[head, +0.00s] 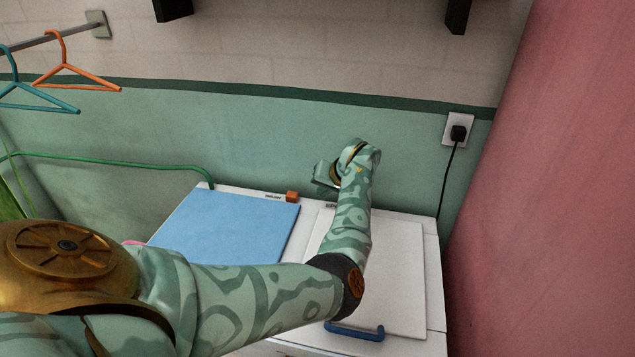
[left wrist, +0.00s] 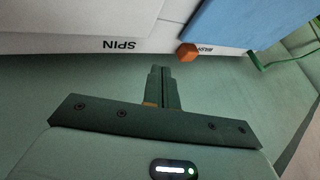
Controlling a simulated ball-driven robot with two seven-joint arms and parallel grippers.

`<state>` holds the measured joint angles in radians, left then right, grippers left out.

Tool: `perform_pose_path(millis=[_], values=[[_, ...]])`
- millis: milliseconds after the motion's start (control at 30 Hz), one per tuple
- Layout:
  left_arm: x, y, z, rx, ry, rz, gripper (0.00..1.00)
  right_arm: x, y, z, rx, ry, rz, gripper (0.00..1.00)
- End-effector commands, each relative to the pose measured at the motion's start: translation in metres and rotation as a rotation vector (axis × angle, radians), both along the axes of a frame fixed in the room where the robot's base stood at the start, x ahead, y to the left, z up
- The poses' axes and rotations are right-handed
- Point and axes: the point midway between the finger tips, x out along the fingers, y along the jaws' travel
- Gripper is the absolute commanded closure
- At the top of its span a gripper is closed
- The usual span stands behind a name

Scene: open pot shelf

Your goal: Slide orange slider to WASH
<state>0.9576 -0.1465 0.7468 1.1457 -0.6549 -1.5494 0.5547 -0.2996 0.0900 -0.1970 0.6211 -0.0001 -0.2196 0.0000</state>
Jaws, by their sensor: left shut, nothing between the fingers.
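The orange slider (head: 292,196) is a small block on the back edge of the white machine, just right of a small dark label on that edge. In the left wrist view the orange slider (left wrist: 187,53) stands right beside the upside-down WASH label (left wrist: 206,49), partly covering it. The SPIN label (left wrist: 121,45) is farther left there. My left gripper (head: 325,175) is behind the machine's back edge, to the right of the slider. Its fingers (left wrist: 161,75) are shut and empty, apart from the slider. My right gripper is not in view.
The white machine has a blue lid (head: 225,230) on the left and a white lid (head: 400,270) with a blue handle (head: 355,331). A green hose (head: 110,162) runs along the left. A plug (head: 458,133) sits in the wall at right. Hangers (head: 75,70) hang at upper left.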

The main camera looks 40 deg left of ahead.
Motion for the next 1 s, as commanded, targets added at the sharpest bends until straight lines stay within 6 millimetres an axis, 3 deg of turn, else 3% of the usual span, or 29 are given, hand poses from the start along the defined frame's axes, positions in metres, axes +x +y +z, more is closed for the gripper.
perform_pose_path(millis=[100,300,1000], values=[[-0.001,-0.014,0.021,-0.002,-0.004,-0.002,1.0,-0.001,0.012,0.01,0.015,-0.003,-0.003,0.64],[-0.003,-0.027,0.038,0.0,-0.002,0.0,1.0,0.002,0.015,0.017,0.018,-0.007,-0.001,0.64],[-0.003,-0.031,0.04,-0.001,0.0,0.0,1.0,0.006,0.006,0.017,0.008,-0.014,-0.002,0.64]])
